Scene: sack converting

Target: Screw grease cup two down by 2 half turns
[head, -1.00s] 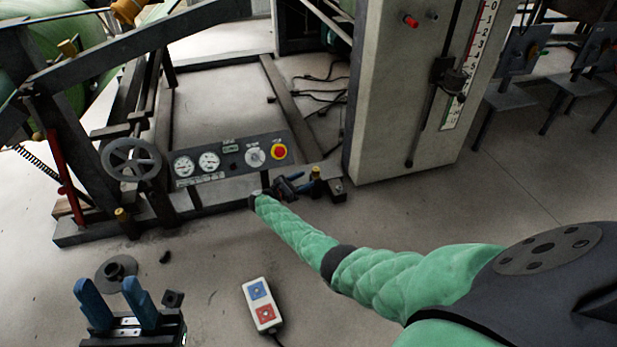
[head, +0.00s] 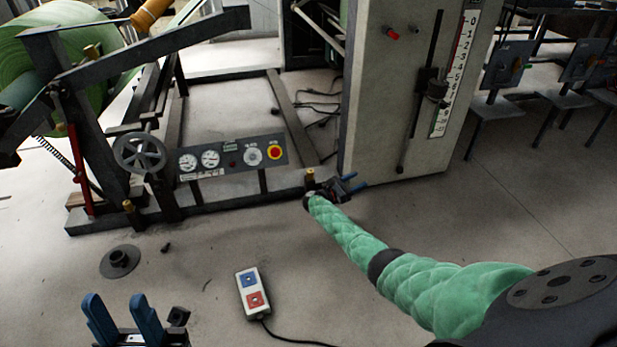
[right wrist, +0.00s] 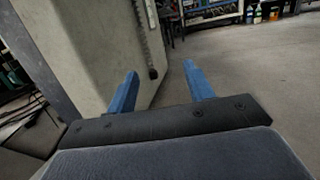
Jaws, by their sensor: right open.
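Several brass-coloured cups sit on the dark machine frame. One (head: 310,179) stands upright at the right end of the low beam, another (head: 129,206) at the beam's left part, and another (head: 92,51) on the upper arm. I cannot tell from markings which is number two. My right gripper (head: 357,183) is open and empty, just right of the right-end cup in the head view. In the right wrist view, its blue fingers (right wrist: 159,88) stand apart with no cup between them. My left gripper (head: 124,319) is open and empty at the lower left.
A pale column (head: 385,110) with a scale rises behind my right gripper. A corded pendant (head: 253,293) and a dark flanged disc (head: 120,261) lie on open floor.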

